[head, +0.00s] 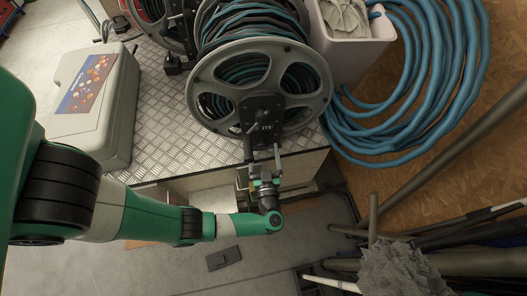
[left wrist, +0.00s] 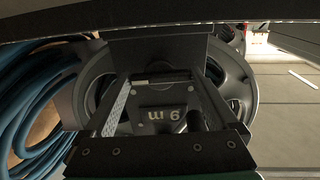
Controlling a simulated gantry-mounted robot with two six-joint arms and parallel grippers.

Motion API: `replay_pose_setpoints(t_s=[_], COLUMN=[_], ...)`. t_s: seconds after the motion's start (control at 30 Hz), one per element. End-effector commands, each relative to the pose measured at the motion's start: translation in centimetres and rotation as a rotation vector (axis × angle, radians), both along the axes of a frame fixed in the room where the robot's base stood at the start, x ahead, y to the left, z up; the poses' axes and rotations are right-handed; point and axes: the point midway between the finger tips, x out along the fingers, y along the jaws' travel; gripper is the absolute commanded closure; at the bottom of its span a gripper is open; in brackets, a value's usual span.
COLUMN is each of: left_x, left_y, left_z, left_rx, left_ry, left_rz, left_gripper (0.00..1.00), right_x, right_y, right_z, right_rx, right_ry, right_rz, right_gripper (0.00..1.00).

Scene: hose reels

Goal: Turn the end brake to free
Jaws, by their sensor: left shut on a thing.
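A hose reel (head: 205,88) with grey spoked end discs and blue hose stands on the checker-plate deck. On the hub of its near end sits the end brake (head: 264,112), a dark block with pale lettering. My left gripper (head: 263,155) is at the front of this hub, with its fingers pointing up toward the brake. It is shut on the brake, though the contact is small and partly hidden. In the left wrist view, the fingers (left wrist: 165,100) stand either side of a dark plate (left wrist: 160,115) with pale lettering, with the reel disc behind. My right gripper is not in view.
A grey case (head: 100,110) with a colourful label stands left of the reel. A pale bin (head: 350,45) stands right of it. A large coil of blue hose (head: 435,90) lies on the brown board. Poles and a mop head (head: 395,270) lie at lower right.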

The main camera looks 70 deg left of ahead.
Motion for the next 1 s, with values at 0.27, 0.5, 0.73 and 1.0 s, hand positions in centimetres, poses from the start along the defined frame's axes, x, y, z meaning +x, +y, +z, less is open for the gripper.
replay_pose_setpoints(t_s=[0.27, 0.5, 0.73, 1.0], left_x=[0.0, 0.0, 0.0, 0.0], left_y=[0.0, 0.0, 0.0, 0.0], left_z=[0.0, 0.0, -0.1, -0.1], left_rx=[-0.026, -0.071, -0.123, -0.182], left_ry=[-0.112, -0.302, -0.515, -0.765], left_rz=[0.001, 0.001, 0.001, 0.001], left_gripper=[0.63, 0.63, 0.63, 0.63], right_x=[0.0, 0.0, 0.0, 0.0], right_y=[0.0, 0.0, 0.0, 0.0], right_z=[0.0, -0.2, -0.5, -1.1], right_rx=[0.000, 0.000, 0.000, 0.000], right_ry=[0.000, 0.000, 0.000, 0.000], right_rz=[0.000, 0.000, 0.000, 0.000], right_gripper=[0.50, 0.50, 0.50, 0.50])
